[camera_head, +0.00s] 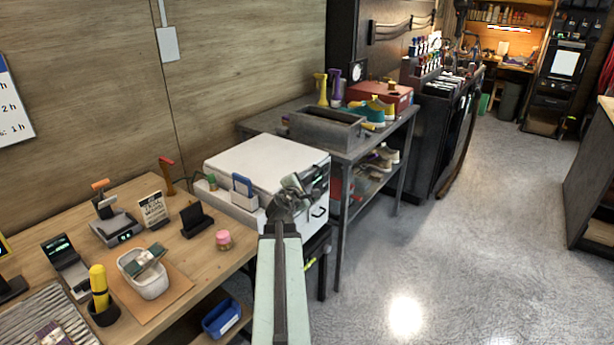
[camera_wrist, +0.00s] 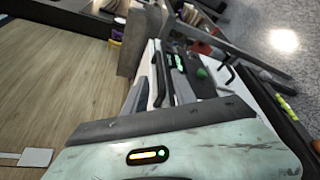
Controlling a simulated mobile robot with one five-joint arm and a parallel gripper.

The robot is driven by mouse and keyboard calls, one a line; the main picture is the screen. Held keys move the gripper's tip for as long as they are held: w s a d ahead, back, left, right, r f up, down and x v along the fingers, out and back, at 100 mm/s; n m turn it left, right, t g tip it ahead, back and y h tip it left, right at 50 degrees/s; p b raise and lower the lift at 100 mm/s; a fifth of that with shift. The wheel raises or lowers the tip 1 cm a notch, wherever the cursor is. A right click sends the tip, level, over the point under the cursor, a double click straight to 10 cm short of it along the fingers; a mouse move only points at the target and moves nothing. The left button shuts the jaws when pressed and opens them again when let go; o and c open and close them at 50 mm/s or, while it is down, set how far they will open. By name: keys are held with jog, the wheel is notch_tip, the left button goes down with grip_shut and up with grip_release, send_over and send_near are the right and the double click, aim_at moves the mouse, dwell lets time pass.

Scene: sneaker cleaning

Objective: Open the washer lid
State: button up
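The washer (camera_head: 247,165) is a white box with a flat white top lid, which looks closed, beside the wooden bench. Its dark front panel with a green display faces right. In the wrist view the washer (camera_wrist: 152,92) appears turned on its side, with the dark panel and a green knob (camera_wrist: 202,72). My gripper (camera_head: 290,190) is in front of the washer's near front edge, overlapping it in the head view; contact cannot be told. Its fingers are small and cluttered there, and the wrist view does not show the fingertips clearly, so its opening is unclear.
A blue-and-white item (camera_head: 243,187) stands at the washer's near side. The wooden bench (camera_head: 215,263) at left holds a white tub (camera_head: 150,285), a pink jar (camera_head: 224,239) and other tools. A grey table (camera_head: 370,143) stands behind the washer. Open floor (camera_head: 460,240) lies right.

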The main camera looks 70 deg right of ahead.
aim_at(311, 176)
jog(key=b+x, duration=0.1)
jog(key=x, duration=0.6)
jog(key=shift+d+f, duration=0.1)
jog(key=shift+d, duration=0.05)
grip_shut()
dwell(1.0)
